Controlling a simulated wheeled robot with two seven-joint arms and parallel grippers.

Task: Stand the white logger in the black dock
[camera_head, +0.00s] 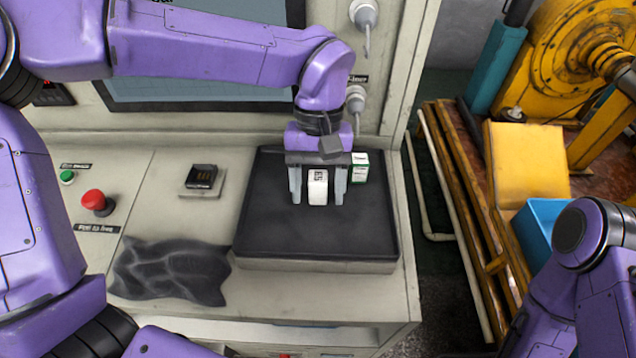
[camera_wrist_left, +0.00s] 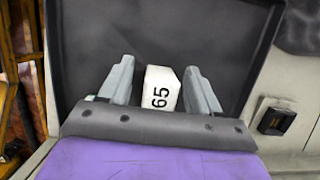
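The white logger (camera_head: 318,188) is on the dark mat of the raised tray (camera_head: 290,225). It also shows in the left wrist view (camera_wrist_left: 161,88), with "65" printed on its face. My left gripper (camera_head: 318,196) is open around the logger, one finger on each side, with gaps visible between fingers and logger. In the left wrist view its fingers (camera_wrist_left: 161,85) stand apart on both sides. The black dock (camera_head: 201,178) sits on the counter left of the tray and looks empty; it also shows at the right of the left wrist view (camera_wrist_left: 277,117). My right gripper is out of view.
A small green and white box (camera_head: 360,167) stands just right of my left gripper. A crumpled dark cloth (camera_head: 172,270) lies in front of the dock. A red button (camera_head: 96,201) and a green button (camera_head: 67,177) are at the left. The tray's front area is clear.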

